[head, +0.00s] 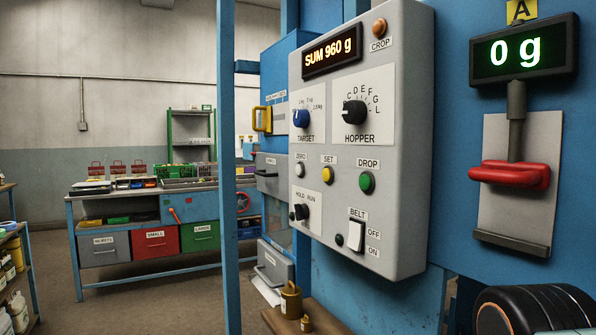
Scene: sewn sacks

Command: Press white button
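A grey control box (408,150) is mounted on the blue machine frame. On it, a small round white button (300,170) sits under the label ZERO, at the left of a row with a yellow SET button (327,174) and a green DROP button (367,182). A white rocker switch (355,236) labelled BELT, OFF and ON is lower right on the same box. The box's display (332,51) reads SUM 960 g. Neither of my grippers shows in the head view, and nothing touches the buttons.
A blue TARGET knob (300,118), black HOPPER knob (354,112) and HOLD/RUN knob (301,211) surround the buttons. A red handle (510,175) is at right under a 0 g display (520,50). A blue post (228,170) stands left; a workbench (150,265) is behind.

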